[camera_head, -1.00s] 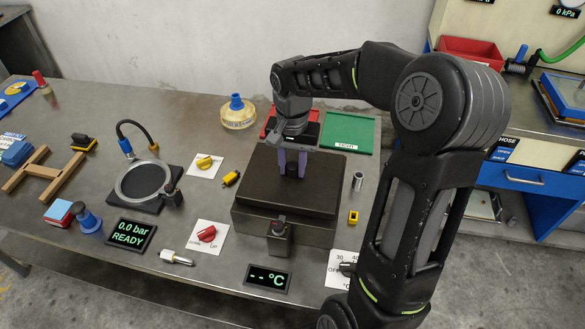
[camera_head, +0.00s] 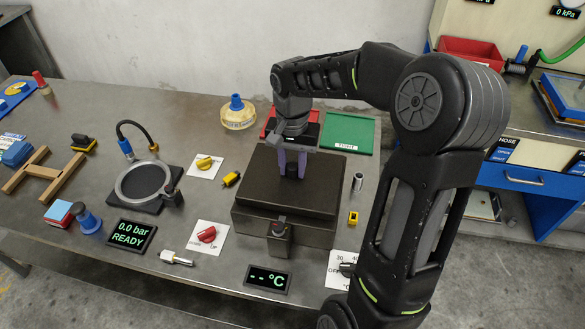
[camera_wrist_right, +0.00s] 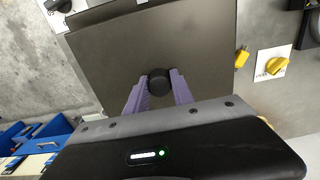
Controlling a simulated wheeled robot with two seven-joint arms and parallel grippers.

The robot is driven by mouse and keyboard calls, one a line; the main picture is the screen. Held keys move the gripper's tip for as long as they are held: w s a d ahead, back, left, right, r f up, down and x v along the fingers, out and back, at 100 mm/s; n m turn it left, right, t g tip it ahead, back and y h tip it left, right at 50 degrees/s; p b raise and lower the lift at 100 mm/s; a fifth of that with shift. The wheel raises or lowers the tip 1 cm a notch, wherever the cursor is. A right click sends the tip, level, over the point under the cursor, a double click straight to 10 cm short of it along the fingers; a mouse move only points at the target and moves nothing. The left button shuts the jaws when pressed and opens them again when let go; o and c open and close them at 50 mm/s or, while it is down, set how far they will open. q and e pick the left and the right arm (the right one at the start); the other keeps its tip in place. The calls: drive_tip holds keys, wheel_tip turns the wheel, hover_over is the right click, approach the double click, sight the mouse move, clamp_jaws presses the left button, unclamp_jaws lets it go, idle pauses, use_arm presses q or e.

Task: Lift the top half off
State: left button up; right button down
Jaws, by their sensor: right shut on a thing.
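A dark square mould block (camera_head: 264,208) stands on the bench. Its top half (camera_head: 325,183) is a flat dark slab resting on the lower part, with a front latch (camera_head: 279,229). The slab also fills the middle of the right wrist view (camera_wrist_right: 190,48). A round black knob (camera_wrist_right: 159,80) sits on the slab. My right gripper (camera_head: 292,172) comes down from above, its purple fingers on either side of the knob and shut on it; it also shows in the right wrist view (camera_wrist_right: 158,88). The fingers partly hide the knob in the head view. My left gripper is out of view.
A temperature display (camera_head: 268,278) and a dial card (camera_head: 340,268) lie in front. A red knob card (camera_head: 207,237) and a round plate with a hose (camera_head: 145,183) are to the left. Green (camera_head: 349,135) and red (camera_head: 277,120) mats lie behind. A metal cylinder (camera_head: 358,181) stands right.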

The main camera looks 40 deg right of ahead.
drive_tip(key=shift+r, duration=0.1)
drive_tip(key=shift+r+p, duration=1.9)
drive_tip(key=shift+r, duration=0.75)
